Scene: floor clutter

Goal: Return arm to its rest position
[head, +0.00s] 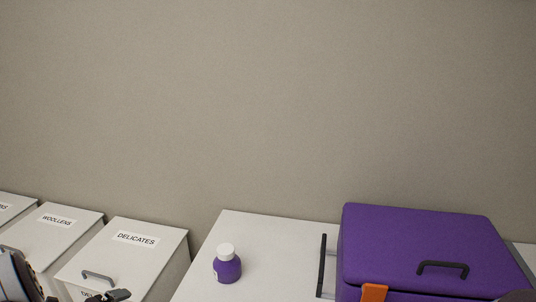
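Part of my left arm shows at the lower left edge of the head view. A dark piece of my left gripper (110,296) shows at the bottom edge, in front of the bin labelled DELICATES. Most of this gripper is cut off by the frame, so I cannot tell whether it is open or holds anything. A dark rounded shape at the bottom right corner may be part of my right arm. My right gripper is not in view.
White lidded bins stand at the left, labelled WOOLLENS (62,238) and DELICATES (150,255). A purple bottle with a white cap (227,268) stands on a white surface (265,232). A purple case (420,235) with a dark handle and orange latch (374,292) is at the right.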

